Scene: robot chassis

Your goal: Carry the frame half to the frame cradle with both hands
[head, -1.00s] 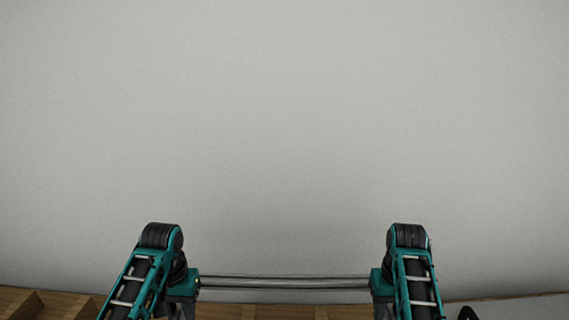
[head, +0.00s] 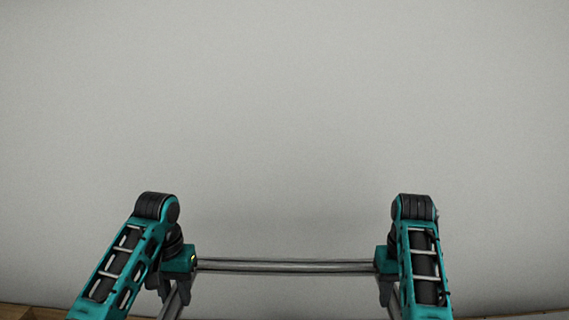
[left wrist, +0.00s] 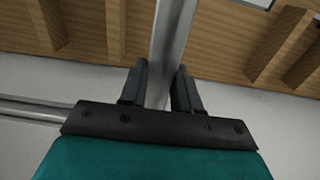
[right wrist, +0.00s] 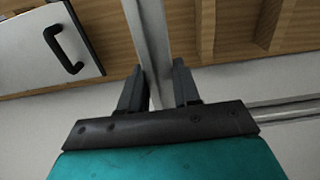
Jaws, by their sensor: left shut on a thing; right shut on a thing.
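The frame half (head: 285,266) is a grey metal frame. Its cross bar spans between my two arms low in the head view, and side rails run down from both ends. My left gripper (left wrist: 161,68) is shut on one side rail (left wrist: 173,35). My right gripper (right wrist: 158,67) is shut on the other side rail (right wrist: 148,30). The cross bar also shows at the edge of each wrist view. The frame half looks level and held up clear of the wooden structure. I cannot make out the frame cradle in any view.
A plain pale surface (head: 285,120) fills most of the head view. A wooden structure with ribs (left wrist: 220,40) lies beyond the grippers in both wrist views. A white panel with a black handle (right wrist: 62,50) shows at the left of the right wrist view.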

